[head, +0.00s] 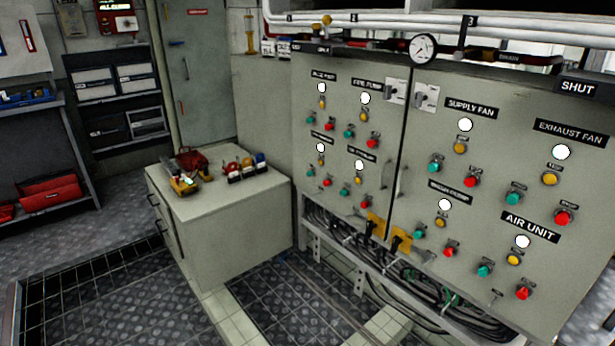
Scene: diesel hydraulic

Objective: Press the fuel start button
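A grey control cabinet (405,150) fills the right half of the head view. Its two door panels carry groups of a white lamp, a yellow knob or button, a green button and a red button under black labels. No label is clearly readable as fuel. The small lower labels on the left panel (361,155) and the lower left label on the right panel (450,192) are too small to read surely. Green buttons there include one at the left panel's lower right (344,192) and one on the right panel (418,232). Neither gripper is in view.
A low grey cabinet (225,215) with tools on top stands left of the panels. Cables (400,275) hang in an open rack below them. White pipes (450,25) run along the top. Shelves with red bins (48,190) are far left. Patterned floor (300,305) in front is clear.

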